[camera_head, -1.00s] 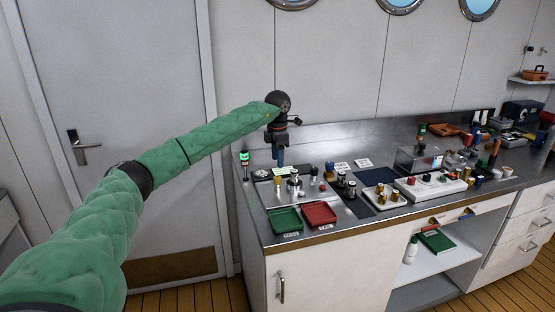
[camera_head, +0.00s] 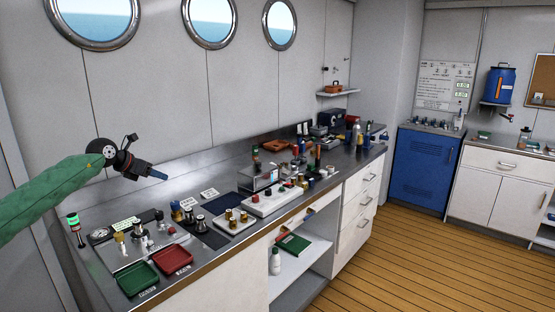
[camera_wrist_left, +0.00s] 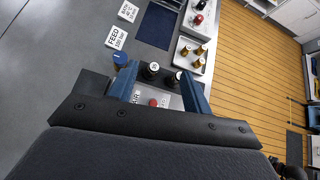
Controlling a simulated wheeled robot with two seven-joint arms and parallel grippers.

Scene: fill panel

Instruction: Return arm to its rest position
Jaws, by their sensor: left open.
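My left arm, in a green padded sleeve, comes in from the left edge of the head view. Its gripper (camera_head: 157,174) hangs above the back left part of the steel counter and points to the right, clear of everything on the counter. In the left wrist view the two blue fingers (camera_wrist_left: 160,85) stand apart with nothing held between them. My right gripper is not in either view.
The counter (camera_head: 216,258) carries a green tray (camera_head: 138,279), a red tray (camera_head: 172,260), a green-lit stack light (camera_head: 73,222), a panel with brass fittings (camera_head: 235,222) and a white box with knobs (camera_head: 272,200). The wooden floor (camera_head: 350,255) at the right is clear.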

